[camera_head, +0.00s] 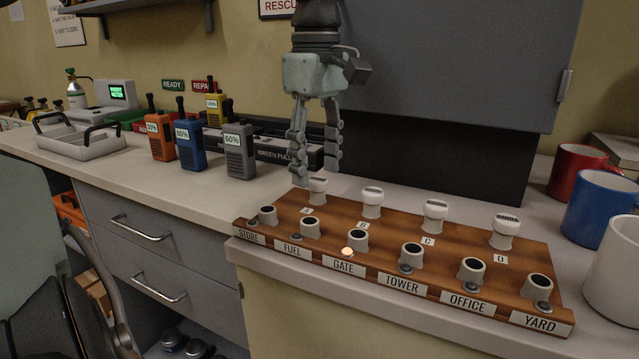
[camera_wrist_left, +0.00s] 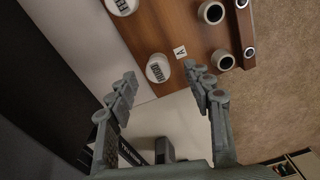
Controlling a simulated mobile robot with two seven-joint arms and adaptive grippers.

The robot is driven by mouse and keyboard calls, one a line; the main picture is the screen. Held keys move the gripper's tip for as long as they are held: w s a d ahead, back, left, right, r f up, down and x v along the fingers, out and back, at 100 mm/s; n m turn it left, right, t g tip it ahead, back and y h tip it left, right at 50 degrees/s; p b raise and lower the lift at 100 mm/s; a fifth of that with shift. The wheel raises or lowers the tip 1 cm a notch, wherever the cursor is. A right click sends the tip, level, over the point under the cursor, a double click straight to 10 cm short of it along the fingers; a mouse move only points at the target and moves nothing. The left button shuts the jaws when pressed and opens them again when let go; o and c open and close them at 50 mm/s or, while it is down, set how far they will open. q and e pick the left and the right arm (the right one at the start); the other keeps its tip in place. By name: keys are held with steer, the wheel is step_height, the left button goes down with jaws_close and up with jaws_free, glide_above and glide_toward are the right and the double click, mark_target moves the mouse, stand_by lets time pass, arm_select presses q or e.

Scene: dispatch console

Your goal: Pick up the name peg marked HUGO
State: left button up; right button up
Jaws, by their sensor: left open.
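A white name peg, whose small lettering seems to read HUGO, stands upright at spot A of the brown wooden board (camera_head: 400,228). In the wrist view the peg (camera_wrist_left: 158,68) lies just beyond the fingertips, between their lines. In the head view the same peg (camera_head: 317,190) is partly behind a fingertip. My left gripper (camera_head: 316,174) points down just above it, with its fingers apart and nothing between them; it also shows in the wrist view (camera_wrist_left: 162,83). Three other white pegs stand at B (camera_head: 372,203), C (camera_head: 435,216) and D (camera_head: 506,232).
Empty dark-topped sockets line the board's front, above labels from STORE to YARD. Radios (camera_head: 187,145) stand to the left. Red (camera_head: 573,168), blue (camera_head: 600,207) and white (camera_head: 614,262) mugs stand to the right. A grey cabinet (camera_head: 450,60) hangs behind.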

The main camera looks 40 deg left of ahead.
mark_target(318, 179)
arm_select(q)
step_height(318, 179, down, 4)
steer(key=shift+w+r, duration=0.15)
steer(key=shift+r, duration=0.1)
arm_select(e)
steer(key=shift+w+f, duration=0.2)
steer(key=shift+w, duration=0.05)
arm_select(q)
steer(key=c, duration=0.9)
steer(key=shift+r, duration=0.1)
